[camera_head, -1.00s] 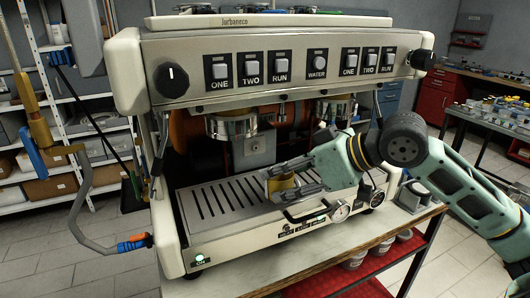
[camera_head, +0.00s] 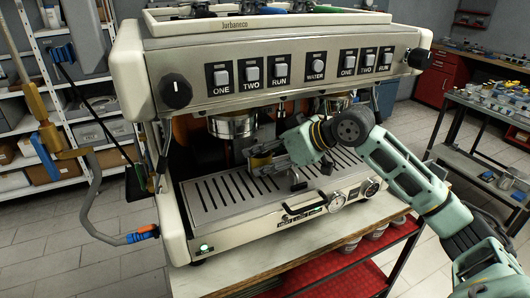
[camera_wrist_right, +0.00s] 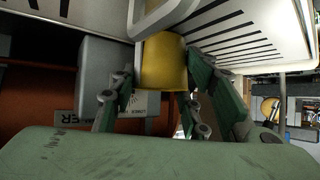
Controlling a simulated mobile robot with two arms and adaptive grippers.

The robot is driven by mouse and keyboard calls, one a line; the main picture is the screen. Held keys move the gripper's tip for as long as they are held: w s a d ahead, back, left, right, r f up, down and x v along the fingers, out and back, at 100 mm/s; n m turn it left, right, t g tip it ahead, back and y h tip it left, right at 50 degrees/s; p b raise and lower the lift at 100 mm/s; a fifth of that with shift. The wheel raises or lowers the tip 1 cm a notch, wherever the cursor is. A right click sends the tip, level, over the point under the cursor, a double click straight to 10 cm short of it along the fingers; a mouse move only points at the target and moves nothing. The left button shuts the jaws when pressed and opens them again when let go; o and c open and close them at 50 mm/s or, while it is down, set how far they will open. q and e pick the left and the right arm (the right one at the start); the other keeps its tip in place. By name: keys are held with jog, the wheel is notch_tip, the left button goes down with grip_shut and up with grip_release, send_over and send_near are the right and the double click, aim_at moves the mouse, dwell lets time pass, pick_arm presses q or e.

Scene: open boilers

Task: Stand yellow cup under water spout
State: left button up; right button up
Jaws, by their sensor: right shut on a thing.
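The yellow cup (camera_head: 261,161) is in my right gripper (camera_head: 268,165) over the rear middle of the slotted drip tray (camera_head: 212,198). In the right wrist view the yellow cup (camera_wrist_right: 163,64) sits between the two fingers (camera_wrist_right: 155,88), which are closed on its sides. The cup looks roughly upright in the head view; whether its base touches the tray I cannot tell. I cannot make out the water spout clearly. My left gripper is out of view.
The coffee machine's left group head (camera_head: 232,126) hangs left of and above the cup. The right group head (camera_head: 337,103) is partly behind my arm. A grey box (camera_wrist_right: 103,75) stands close beside the cup. The tray's left side is clear.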

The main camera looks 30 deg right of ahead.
jog(key=shift+f, duration=0.1)
jog(key=o, duration=1.3)
jog(key=shift+c, duration=0.2)
